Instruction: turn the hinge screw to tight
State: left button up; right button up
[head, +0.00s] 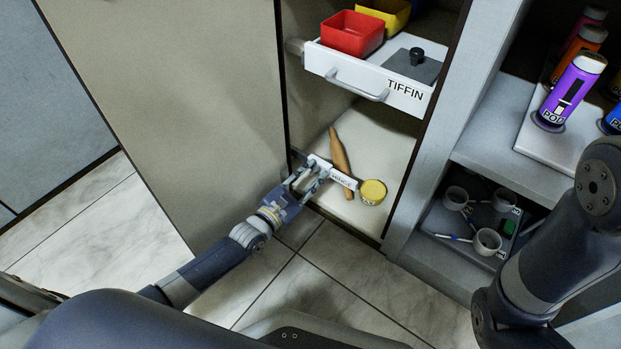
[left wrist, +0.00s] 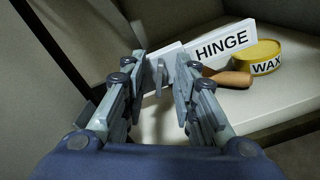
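My left gripper (head: 312,178) is low in the cabinet opening, at the left end of the white HINGE sign (head: 343,180). In the left wrist view, its two fingers (left wrist: 163,78) are apart. Between them is a small upright grey piece (left wrist: 158,78), which looks like the hinge screw's handle, with a gap visible beside it. I cannot tell whether either finger touches it. The HINGE sign (left wrist: 222,43) stands just behind and right of the fingers. In the head view the gripper hides the screw. My right gripper is out of view; only its arm shows at the right.
A wooden rolling-pin-like object (head: 340,150) and yellow WAX tin (head: 373,191) lie on the lower shelf by the sign. Above, the TIFFIN drawer (head: 345,75) is pulled out, holding a red box (head: 352,33). The open cabinet door (head: 180,90) stands left of the gripper.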

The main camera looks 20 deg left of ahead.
pick_arm(q)
grip_shut()
jog(key=shift+m, duration=0.3)
jog(key=shift+m+p, duration=0.7)
jog(key=shift+m, duration=0.2)
jog(key=m+p, duration=0.1)
jog(key=m, duration=0.2)
jog(key=shift+m, duration=0.3)
jog(key=m+p, duration=0.1)
jog(key=m, duration=0.2)
jog(key=shift+d+p, duration=0.1)
jog(key=shift+p, duration=0.25)
jog(key=shift+s+f+m+p, duration=0.1)
jog(key=shift+m+p, duration=0.1)
jog(key=shift+m, duration=0.6)
jog(key=shift+f+m+p, duration=0.1)
jog(key=shift+m+p, duration=0.05)
jog(key=shift+m, duration=0.65)
